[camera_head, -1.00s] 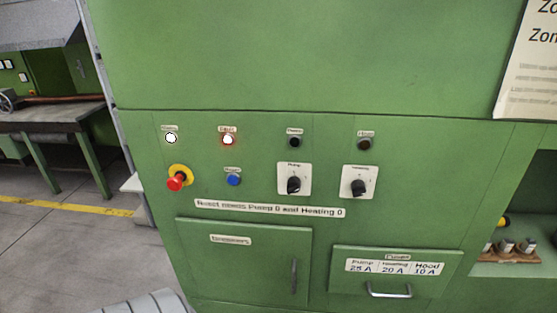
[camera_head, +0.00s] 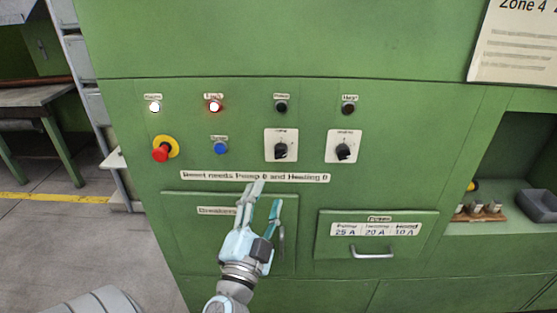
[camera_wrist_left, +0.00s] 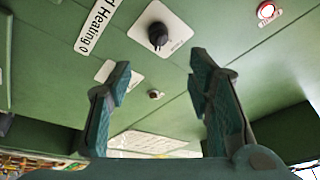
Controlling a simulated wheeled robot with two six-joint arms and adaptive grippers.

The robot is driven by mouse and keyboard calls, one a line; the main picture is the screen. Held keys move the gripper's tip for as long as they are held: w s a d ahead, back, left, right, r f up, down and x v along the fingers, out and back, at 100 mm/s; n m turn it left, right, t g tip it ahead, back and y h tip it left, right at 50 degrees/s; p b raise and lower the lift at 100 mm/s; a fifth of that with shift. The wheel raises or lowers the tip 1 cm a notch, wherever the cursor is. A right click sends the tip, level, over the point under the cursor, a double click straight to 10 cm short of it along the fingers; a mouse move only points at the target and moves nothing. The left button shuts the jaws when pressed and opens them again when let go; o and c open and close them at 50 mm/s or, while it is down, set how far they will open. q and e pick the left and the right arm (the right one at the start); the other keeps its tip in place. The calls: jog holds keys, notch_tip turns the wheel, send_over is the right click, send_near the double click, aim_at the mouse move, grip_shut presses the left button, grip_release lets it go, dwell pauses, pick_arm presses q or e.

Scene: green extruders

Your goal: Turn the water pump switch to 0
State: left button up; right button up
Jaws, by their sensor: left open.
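The water pump switch (camera_head: 280,151) is a black knob on a white square plate, in the middle of the green panel. Its dial marks are too small to read. The heating switch (camera_head: 343,152), a similar knob, sits to its right. My left gripper (camera_head: 267,193) is open and empty, its fingers pointing up at the panel just below the pump switch, apart from it. In the left wrist view the open fingers (camera_wrist_left: 160,80) show with nothing between them; a black knob on a white plate, which looks like the pump switch (camera_wrist_left: 158,35), is above them. My right gripper is not in view.
A red emergency button (camera_head: 161,152), a blue button (camera_head: 221,148), a lit white lamp (camera_head: 154,106) and a lit red lamp (camera_head: 214,106) are left of the switches. A drawer handle (camera_head: 374,253) sticks out at the lower right. A recess with a grey bin (camera_head: 537,206) is at the right.

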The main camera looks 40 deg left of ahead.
aim_at(279, 158)
pick_arm(q)
jog(key=p+x, duration=0.3)
jog(key=x, duration=0.8)
jog(key=shift+w+a, duration=0.15)
jog(key=shift+w, duration=0.05)
jog(key=shift+w+a, duration=0.15)
jog(key=shift+w, duration=0.3)
jog(key=shift+c, duration=0.6)
